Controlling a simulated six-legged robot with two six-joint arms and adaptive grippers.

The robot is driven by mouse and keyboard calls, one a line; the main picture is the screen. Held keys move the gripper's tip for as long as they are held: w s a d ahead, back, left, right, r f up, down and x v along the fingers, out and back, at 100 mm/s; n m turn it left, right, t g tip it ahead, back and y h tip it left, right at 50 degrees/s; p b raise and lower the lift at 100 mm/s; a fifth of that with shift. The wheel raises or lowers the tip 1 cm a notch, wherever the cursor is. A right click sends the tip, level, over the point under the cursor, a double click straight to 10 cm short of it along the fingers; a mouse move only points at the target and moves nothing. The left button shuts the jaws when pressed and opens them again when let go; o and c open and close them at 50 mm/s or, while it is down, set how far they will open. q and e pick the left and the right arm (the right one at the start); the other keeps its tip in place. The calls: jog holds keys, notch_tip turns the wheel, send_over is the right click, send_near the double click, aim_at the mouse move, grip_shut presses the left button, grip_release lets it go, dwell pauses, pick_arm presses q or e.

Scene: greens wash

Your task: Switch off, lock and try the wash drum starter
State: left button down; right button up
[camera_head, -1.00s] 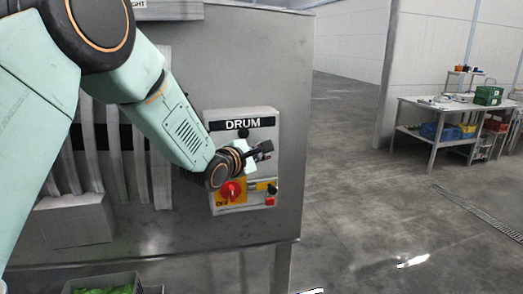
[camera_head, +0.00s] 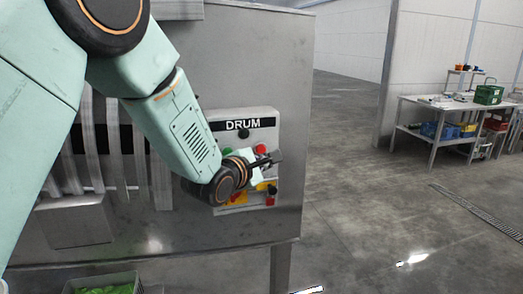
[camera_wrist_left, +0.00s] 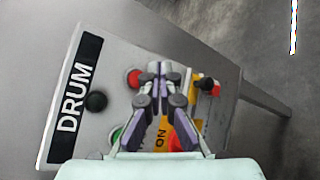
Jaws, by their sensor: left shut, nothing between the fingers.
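The grey drum starter box (camera_head: 258,117), labelled DRUM, is on the metal cabinet's face. It has a black knob (camera_wrist_left: 96,101), a green button (camera_wrist_left: 116,135) and a red button (camera_wrist_left: 134,78), also in the head view (camera_head: 261,149). The red rotary handle (camera_wrist_left: 176,142) on a yellow plate is partly hidden by my fingers; ON shows beside it. A small red and black item (camera_wrist_left: 207,85), perhaps a padlock, is at the box's lower end, also in the head view (camera_head: 270,198). My left gripper (camera_head: 277,157) is shut and empty in front of the box; its fingertips (camera_wrist_left: 160,68) show too.
The metal cabinet (camera_head: 290,90) fills the left side. A crate with greens (camera_head: 105,288) is below it. The floor between is clear, with a drain grate (camera_head: 478,212).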

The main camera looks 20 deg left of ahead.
pick_arm(q)
jog(key=shift+s+d, duration=0.55)
jog(key=shift+s, duration=0.3)
jog(key=shift+a, duration=0.1)
